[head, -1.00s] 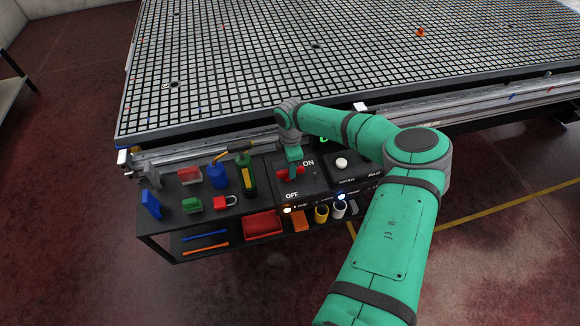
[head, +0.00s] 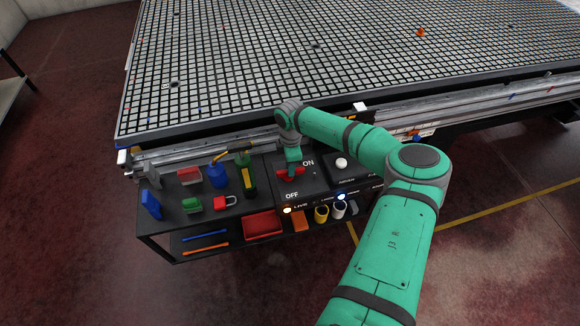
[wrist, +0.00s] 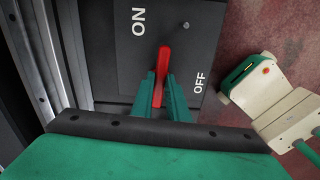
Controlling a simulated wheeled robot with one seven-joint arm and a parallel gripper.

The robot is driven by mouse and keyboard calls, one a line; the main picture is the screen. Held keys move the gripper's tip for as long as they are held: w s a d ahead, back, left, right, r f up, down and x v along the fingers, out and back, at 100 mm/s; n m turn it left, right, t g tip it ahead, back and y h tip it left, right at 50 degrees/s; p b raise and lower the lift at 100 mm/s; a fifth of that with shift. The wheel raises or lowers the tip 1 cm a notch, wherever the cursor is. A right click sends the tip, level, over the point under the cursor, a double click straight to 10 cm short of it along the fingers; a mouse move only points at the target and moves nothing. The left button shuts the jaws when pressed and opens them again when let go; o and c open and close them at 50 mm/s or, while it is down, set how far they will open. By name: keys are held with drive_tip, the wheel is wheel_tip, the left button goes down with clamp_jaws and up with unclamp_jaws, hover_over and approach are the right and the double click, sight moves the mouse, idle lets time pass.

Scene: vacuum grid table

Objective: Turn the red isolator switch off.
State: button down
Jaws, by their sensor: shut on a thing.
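The red isolator switch handle (wrist: 160,72) sits on a dark panel (wrist: 190,25) with white ON and OFF labels. In the wrist view the handle stands between the two labels, ON at left and OFF at right. My gripper (wrist: 163,90) is shut on it, one green finger on each side. In the head view the red handle (head: 288,173) shows partly under my gripper (head: 292,170), below the ON label and above OFF. My gripper hides part of the handle there. A lamp (head: 287,210) beside the LIVE label is lit.
A white round button (head: 341,162) is right of the switch. The gridded table (head: 330,60) lies behind.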

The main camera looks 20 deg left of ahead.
drive_tip(key=shift+s+m, duration=0.15)
drive_tip(key=shift+m, duration=1.65)
drive_tip(key=m, duration=0.5)
drive_tip(key=shift+s, duration=0.25)
drive_tip(key=m, duration=0.4)
drive_tip(key=shift+s+m, duration=0.2)
drive_tip(key=shift+m, duration=0.1)
drive_tip(key=shift+a+m, duration=0.1)
drive_tip(key=shift+m, duration=1.9)
drive_tip(key=shift+s+a, duration=0.1)
drive_tip(key=c, duration=1.7)
unclamp_jaws()
